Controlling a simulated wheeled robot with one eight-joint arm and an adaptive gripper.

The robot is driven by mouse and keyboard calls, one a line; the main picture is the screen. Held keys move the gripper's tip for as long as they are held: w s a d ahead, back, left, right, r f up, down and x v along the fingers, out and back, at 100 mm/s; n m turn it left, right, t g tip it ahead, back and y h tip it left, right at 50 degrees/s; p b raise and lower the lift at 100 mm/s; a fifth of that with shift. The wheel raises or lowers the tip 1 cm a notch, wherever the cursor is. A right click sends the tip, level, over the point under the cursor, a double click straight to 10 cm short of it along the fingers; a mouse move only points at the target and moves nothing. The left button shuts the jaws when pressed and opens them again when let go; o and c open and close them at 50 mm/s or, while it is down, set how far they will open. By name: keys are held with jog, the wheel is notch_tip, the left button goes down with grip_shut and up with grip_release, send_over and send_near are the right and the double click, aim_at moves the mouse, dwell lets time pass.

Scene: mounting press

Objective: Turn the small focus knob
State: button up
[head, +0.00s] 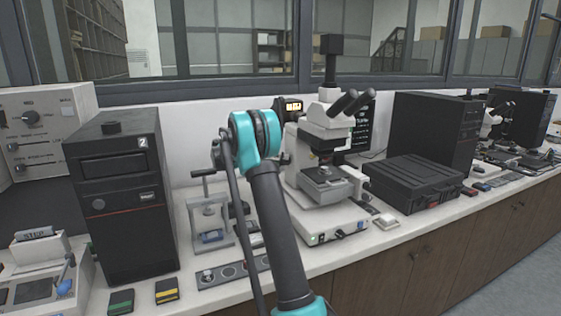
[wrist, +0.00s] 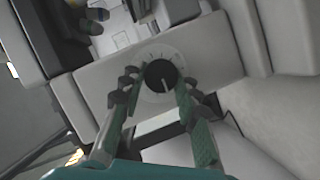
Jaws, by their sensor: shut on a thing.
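The small focus knob (wrist: 161,76) is a round black dial with a white pointer line, on a light panel with tick marks around it. In the wrist view my gripper (wrist: 158,82) is closed around the knob, one finger on its left and one on its right. The pointer line runs toward the lower part of the knob's face. A white microscope (head: 325,140) stands on the bench in the head view. My gripper and the knob cannot be made out in the head view, where my arm blocks part of the bench.
A black computer tower (head: 118,205) stands left of my arm. A small press-like stand (head: 210,215) is between it and the microscope. A black case (head: 412,182) lies to the right of the microscope, with another dark tower (head: 435,125) behind it.

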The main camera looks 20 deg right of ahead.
dwell(0.3)
jog(key=o, duration=1.1)
jog(key=shift+o, duration=0.2)
jog(key=shift+a, duration=0.1)
jog(key=v, duration=0.7)
jog(key=shift+a, duration=0.2)
jog(key=shift+w, duration=0.1)
dwell(0.4)
